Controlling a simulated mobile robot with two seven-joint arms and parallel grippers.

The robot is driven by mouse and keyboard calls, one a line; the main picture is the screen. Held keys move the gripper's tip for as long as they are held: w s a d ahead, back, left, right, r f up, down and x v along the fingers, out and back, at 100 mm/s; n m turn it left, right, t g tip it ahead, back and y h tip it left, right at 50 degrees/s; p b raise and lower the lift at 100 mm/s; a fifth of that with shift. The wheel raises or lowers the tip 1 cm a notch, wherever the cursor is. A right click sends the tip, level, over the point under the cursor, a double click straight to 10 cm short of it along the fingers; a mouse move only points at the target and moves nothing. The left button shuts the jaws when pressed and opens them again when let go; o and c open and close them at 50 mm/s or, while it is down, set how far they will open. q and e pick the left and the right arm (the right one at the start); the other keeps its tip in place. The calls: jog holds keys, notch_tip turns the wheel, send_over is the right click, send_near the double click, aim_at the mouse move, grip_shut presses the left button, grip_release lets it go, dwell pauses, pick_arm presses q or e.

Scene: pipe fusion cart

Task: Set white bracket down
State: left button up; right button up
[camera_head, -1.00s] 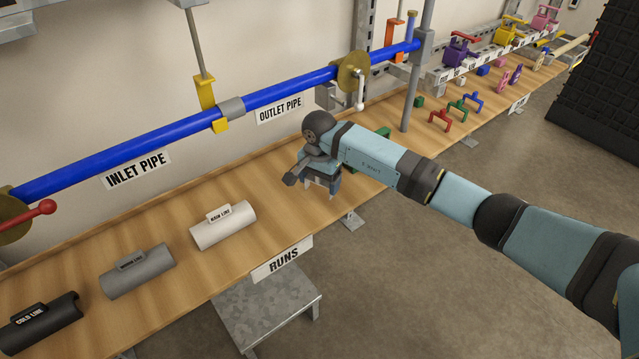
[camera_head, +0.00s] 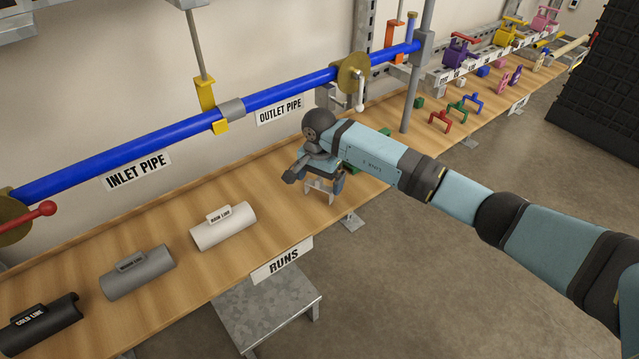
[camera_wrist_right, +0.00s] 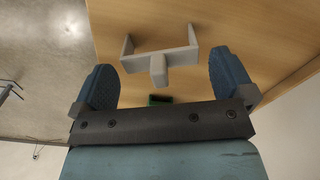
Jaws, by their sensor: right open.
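The white bracket (camera_head: 319,188) stands on the wooden bench top below my right gripper (camera_head: 323,176), partly hidden by it in the head view. In the right wrist view the bracket (camera_wrist_right: 160,61) shows whole, with two legs and a short stem pointing toward the gripper. My right gripper (camera_wrist_right: 165,80) is open, its blue fingers wide apart on either side of the stem and clear of it. My left gripper is not in view.
Main (camera_head: 223,226), grey (camera_head: 137,272) and black (camera_head: 40,324) half-pipe covers lie on the bench to the left. Red (camera_head: 440,117), green and blue brackets stand to the right. A blue pipe (camera_head: 290,91) runs above the bench. A grey post (camera_head: 414,92) stands right of my gripper.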

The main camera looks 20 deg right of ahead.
aim_at(318, 179)
notch_tip(318, 179, up, 10)
jog(key=shift+s+f, duration=0.1)
jog(key=shift+f, duration=0.15)
jog(key=shift+s+a, duration=0.1)
jog(key=shift+a, duration=0.15)
jog(key=s+a+f+m+g+y, duration=0.2)
jog(key=s+a+f+y, duration=0.4)
jog(key=a, duration=0.4)
jog(key=s+a+r+m+t+y, duration=0.3)
jog(key=s+a+r+m+y, duration=0.2)
jog(key=s+a+m+y, duration=0.7)
jog(key=s+d+f+m+t+h, duration=0.15)
jog(key=d+m+t+h, duration=0.45)
jog(key=m, duration=0.9)
jog(key=d+f+m+t+h, duration=0.25)
jog(key=d+m+t, duration=0.6)
jog(key=m, duration=0.65)
jog(key=s+d+f+m+g+h, duration=0.2)
jog(key=s+d+f+m+h, duration=0.1)
jog(key=s+f+m, duration=0.3)
jog(key=s+d+f+m+g+h, duration=0.2)
jog(key=s+d+f+m+h, duration=0.1)
jog(key=s+f+m, duration=0.4)
jog(key=s+m, duration=0.1)
jog(key=m, duration=0.1)
jog(key=shift+d+m+g, duration=0.3)
jog(key=shift+d+g, duration=0.05)
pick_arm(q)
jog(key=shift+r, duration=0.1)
